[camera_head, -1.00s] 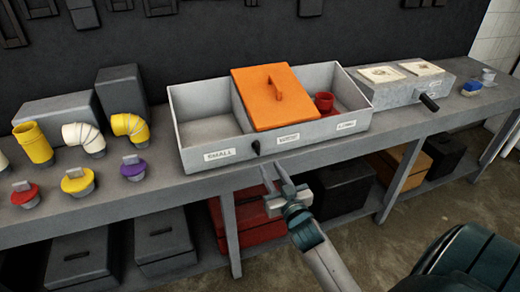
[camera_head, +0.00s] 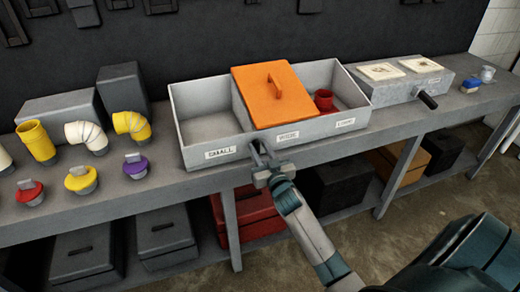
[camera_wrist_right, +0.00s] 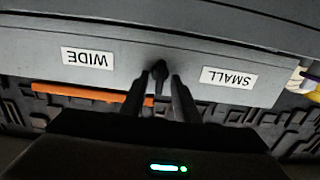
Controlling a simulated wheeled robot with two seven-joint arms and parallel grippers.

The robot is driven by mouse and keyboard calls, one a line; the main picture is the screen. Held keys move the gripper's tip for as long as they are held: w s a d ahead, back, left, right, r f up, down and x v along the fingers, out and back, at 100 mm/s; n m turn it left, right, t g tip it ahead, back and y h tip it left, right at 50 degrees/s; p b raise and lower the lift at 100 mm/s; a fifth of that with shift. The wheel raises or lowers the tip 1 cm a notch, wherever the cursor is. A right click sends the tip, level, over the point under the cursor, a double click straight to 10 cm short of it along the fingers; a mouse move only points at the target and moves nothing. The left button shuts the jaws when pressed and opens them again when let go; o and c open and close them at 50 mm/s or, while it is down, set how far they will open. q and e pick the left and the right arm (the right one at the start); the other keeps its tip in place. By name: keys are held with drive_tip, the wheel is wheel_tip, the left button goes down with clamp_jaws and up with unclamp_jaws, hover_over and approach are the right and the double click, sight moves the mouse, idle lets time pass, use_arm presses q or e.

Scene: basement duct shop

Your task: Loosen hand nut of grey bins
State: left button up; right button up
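The grey bins (camera_head: 205,158) stand on the workbench as one three-part box, with front labels reading SMALL, WIDE and one partly legible. The hand nut (camera_wrist_right: 158,68) is a small black knob on the front wall between the SMALL and WIDE labels; in the head view my gripper covers most of it. My right gripper (camera_head: 258,154) is at the front wall, and in the wrist view its two dark fingers (camera_wrist_right: 162,82) are apart, one on each side of the nut. I cannot tell whether they touch it. My left gripper is not in view.
An orange lid (camera_head: 272,98) covers the middle bin, and a red fitting (camera_head: 323,99) sits in the right bin. Yellow, white and capped fittings (camera_head: 80,179) stand at the left. A grey box with a black handle (camera_head: 428,100) is at the right. Crates fill the lower shelf.

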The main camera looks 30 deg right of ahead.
clamp_jaws()
drive_tip(key=shift+n, duration=0.3)
drive_tip(key=n, duration=0.3)
drive_tip(key=shift+a+p, duration=0.1)
drive_tip(key=shift+p, duration=0.2)
drive_tip(key=n, duration=0.3)
drive_tip(key=shift+n, duration=0.3)
drive_tip(key=n, duration=0.5)
drive_tip(key=shift+a+f+n+p, duration=0.1)
drive_tip(key=shift+f+n+p, duration=0.05)
drive_tip(key=shift+n+p, duration=0.15)
drive_tip(key=n, duration=0.5)
drive_tip(key=shift+f, duration=0.15)
